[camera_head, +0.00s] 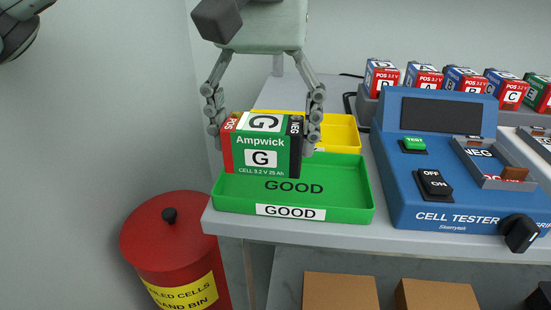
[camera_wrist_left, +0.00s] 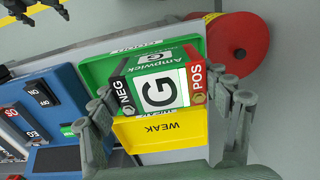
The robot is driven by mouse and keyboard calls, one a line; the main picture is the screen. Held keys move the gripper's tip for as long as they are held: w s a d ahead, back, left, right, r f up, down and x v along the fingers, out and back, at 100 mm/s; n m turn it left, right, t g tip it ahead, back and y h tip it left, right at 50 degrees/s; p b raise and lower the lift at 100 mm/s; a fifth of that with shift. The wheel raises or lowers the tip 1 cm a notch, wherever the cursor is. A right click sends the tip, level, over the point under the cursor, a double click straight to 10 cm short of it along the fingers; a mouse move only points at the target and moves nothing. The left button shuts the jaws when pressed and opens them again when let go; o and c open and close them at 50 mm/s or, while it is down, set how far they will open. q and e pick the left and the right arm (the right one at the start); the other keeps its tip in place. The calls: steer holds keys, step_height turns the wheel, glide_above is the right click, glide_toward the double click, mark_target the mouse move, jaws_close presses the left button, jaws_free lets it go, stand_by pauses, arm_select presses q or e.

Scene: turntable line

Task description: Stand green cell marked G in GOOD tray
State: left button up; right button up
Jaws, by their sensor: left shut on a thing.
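The green cell marked G (camera_head: 262,155) is upright, with red POS and black NEG ends. It is also in the left wrist view (camera_wrist_left: 158,92). My left gripper (camera_head: 265,125) is shut on it, one finger at each end. The green GOOD tray (camera_head: 340,200) lies at the table's front left corner and also shows in the left wrist view (camera_wrist_left: 95,72). The cell is over the tray's rear part; I cannot tell whether its base touches the floor. Dark finger-like parts, probably my right gripper (camera_wrist_left: 36,10), show at the wrist view's top left; their opening is unclear.
The yellow WEAK tray (camera_head: 340,133) is right behind the green tray. The blue cell tester (camera_head: 400,185) stands to the right. Several cells (camera_head: 425,77) stand in a row at the back right. A red bin (camera_head: 170,235) is beside the table. The green tray's front floor is bare.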

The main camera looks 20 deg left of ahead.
arm_select(q)
steer(key=w, duration=0.1)
steer(key=w+f, duration=0.2)
steer(key=w, duration=0.1)
steer(key=shift+w+a+f, duration=0.1)
steer(key=shift+a+f, duration=0.1)
steer(key=shift+a, duration=0.1)
step_height(320, 180, down, 3)
steer(key=shift+f, duration=0.5)
arm_select(e)
steer(key=shift+w+a, duration=0.3)
steer(key=shift+w+r, duration=0.1)
arm_select(q)
steer(key=shift+f, duration=0.15)
steer(key=o, duration=1.7)
arm_select(e)
steer(key=shift+w+a+r+t, duration=0.5)
steer(key=shift+w+a+t, duration=0.1)
steer(key=shift+w, duration=0.1)
steer(key=shift+s+d, duration=0.1)
steer(key=shift+s, duration=0.05)
